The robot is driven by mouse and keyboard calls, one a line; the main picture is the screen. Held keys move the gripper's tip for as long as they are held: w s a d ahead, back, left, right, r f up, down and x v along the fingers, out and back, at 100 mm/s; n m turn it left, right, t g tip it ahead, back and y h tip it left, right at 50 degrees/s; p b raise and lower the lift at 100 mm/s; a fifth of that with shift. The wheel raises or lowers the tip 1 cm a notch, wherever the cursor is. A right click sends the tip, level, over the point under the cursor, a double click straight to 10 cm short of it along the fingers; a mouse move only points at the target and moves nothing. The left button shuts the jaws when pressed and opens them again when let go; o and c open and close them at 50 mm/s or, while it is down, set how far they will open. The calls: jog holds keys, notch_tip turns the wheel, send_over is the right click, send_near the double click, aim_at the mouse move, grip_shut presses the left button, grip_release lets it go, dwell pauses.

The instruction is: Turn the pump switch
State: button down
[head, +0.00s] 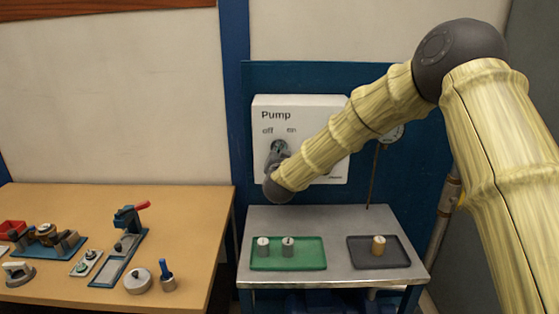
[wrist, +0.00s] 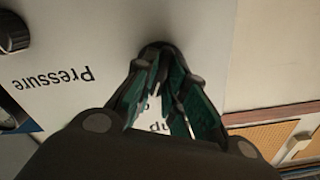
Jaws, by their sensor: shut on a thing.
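The white pump panel (head: 322,104) stands upright on a blue backboard, with "Pump", "off" and "on" printed on it. The pump switch (head: 279,146) sits below the off and on labels, partly hidden by my gripper (head: 278,157). In the wrist view the panel appears upside down, and my gripper's fingers (wrist: 158,66) close together around the dark switch knob (wrist: 158,48). I cannot tell which label the switch points to.
Below the panel, a metal table (head: 335,222) holds a green tray (head: 305,262) with two grey cylinders and a dark tray (head: 400,262) with a brass one. A wooden bench (head: 190,205) with several tools stands left. Another black knob (wrist: 12,33) is beside "Pressure".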

jog(key=shift+f+m+b, duration=0.1)
jog(key=shift+m+b, duration=0.3)
jog(key=shift+m, duration=0.1)
jog(key=c, duration=1.5)
grip_release()
jog(key=shift+o, duration=0.2)
jog(key=s, duration=1.2)
